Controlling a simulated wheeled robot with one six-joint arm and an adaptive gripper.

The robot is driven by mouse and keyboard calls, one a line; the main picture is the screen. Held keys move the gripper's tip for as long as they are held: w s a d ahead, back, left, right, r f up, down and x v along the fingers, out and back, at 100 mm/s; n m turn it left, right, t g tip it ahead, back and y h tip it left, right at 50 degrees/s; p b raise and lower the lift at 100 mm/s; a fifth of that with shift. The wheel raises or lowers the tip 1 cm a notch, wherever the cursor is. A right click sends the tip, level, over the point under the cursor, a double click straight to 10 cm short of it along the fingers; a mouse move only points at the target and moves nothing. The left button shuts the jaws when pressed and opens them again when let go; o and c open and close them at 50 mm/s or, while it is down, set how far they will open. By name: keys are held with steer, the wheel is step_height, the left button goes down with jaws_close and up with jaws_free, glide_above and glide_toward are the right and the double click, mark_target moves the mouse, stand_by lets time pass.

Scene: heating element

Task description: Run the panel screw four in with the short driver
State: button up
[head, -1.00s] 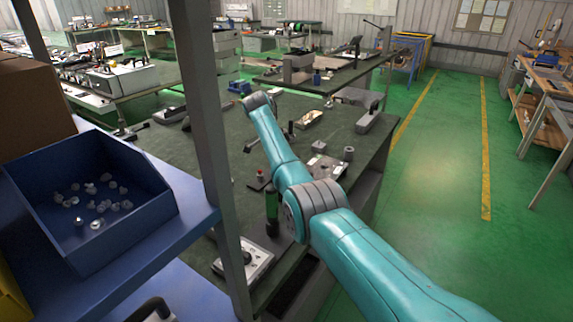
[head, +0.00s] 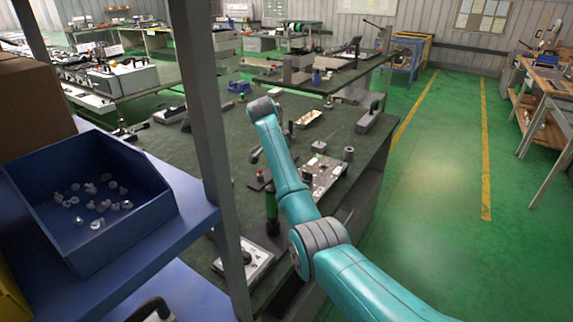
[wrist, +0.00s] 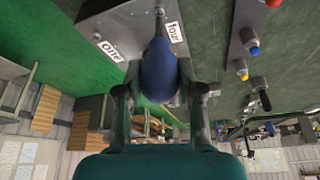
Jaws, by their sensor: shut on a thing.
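In the wrist view my gripper (wrist: 158,90) is shut on the blue handle of the short driver (wrist: 158,72). The driver's thin shaft points up the picture, over a grey panel (wrist: 130,28). The panel bears labels reading "one" (wrist: 110,50) and "four" (wrist: 175,32). The shaft passes just left of the "four" label. Its tip lies at the top edge, so I cannot tell whether it touches a screw. In the head view the panel (head: 327,178) lies on the dark bench, partly behind my arm; the gripper and driver are not clear there.
A green-handled tool (head: 272,212) stands near the bench's front edge, by a light box (head: 243,262). Colored knobs (wrist: 252,48) line the wrist view's right side.

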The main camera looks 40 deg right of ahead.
steer(key=shift+n, duration=0.4)
steer(key=n+t, duration=0.1)
steer(key=n, duration=0.2)
steer(key=shift+n+t, duration=0.3)
steer(key=shift+t, duration=0.1)
steer(key=shift+n+t+y, duration=0.3)
steer(key=shift+n+y, duration=0.1)
steer(key=shift+n, duration=0.4)
steer(key=shift+n+t+y, duration=0.3)
steer(key=shift+n, duration=0.9)
steer(key=shift+n+t+y, duration=0.3)
steer(key=shift+n, duration=0.7)
steer(key=shift+n+y, duration=0.3)
steer(key=shift+n, duration=0.7)
